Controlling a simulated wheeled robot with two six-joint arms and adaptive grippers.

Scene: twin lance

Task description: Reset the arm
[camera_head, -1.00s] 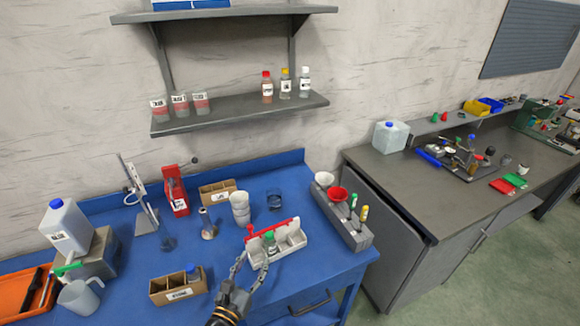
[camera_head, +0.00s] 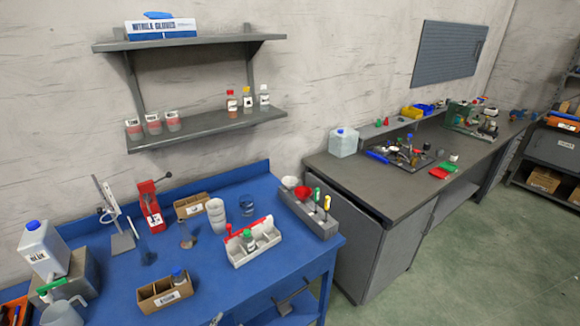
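Neither gripper can be made out in the head view. A small grey sliver shows at the bottom edge, left of centre; I cannot tell whether it is part of a gripper. The white carrier (camera_head: 266,253) with a red handle stands on the blue bench (camera_head: 205,277), and a green-capped bottle (camera_head: 249,240) is in it.
A jug (camera_head: 62,312) and a large container (camera_head: 43,247) are at left. A grey bench (camera_head: 380,184) stands at right, with open floor (camera_head: 450,250) before it.

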